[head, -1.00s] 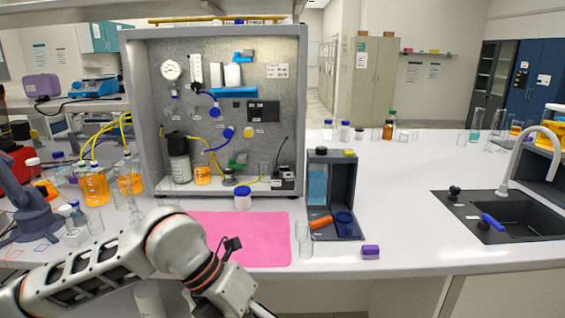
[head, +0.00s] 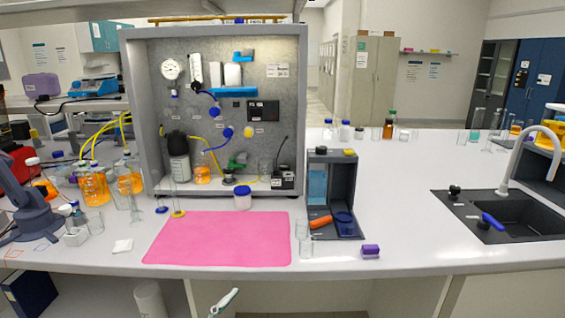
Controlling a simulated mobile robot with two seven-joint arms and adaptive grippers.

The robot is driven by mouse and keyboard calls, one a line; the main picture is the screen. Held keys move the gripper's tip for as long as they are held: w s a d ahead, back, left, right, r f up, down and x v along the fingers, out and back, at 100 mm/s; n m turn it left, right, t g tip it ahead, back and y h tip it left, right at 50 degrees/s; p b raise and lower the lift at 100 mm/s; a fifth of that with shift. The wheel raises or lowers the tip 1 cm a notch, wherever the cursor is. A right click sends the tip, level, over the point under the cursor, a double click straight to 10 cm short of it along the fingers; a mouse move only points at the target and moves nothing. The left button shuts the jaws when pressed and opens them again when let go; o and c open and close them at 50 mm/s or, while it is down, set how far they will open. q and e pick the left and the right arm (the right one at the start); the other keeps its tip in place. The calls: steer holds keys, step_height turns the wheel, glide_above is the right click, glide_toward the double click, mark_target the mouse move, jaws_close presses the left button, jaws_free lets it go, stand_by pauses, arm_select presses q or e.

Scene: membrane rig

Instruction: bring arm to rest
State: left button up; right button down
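The pink mat (head: 220,240) lies flat on the bench, bare and fully in view. The membrane rig cabinet (head: 150,110) stands behind it.
A white jar with a blue lid (head: 242,198) stands behind the mat. Glassware and orange bottles (head: 93,187) crowd the left. The bench between caddy and sink (head: 470,238) is clear.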

arm_select(q)
steer(key=s+a+f+n+g+y, duration=0.2)
steer(key=s+a+f+y, duration=0.1)
steer(key=f, duration=0.6)
steer(key=s+a+f+n+g+y, duration=0.2)
steer(key=s+a+f, duration=0.3)
steer(key=f, duration=0.4)
steer(key=s+a+f+n+g+y, duration=0.2)
steer(key=s+a+f+n+y, duration=0.1)
steer(key=f, duration=0.7)
steer(key=s+a+n, duration=0.1)
steer(key=s+a, duration=0.1)
steer(key=s, duration=0.1)
steer(key=shift+s+y, duration=0.25)
steer(key=shift+y, duration=0.15)
steer(key=shift+r, duration=0.1)
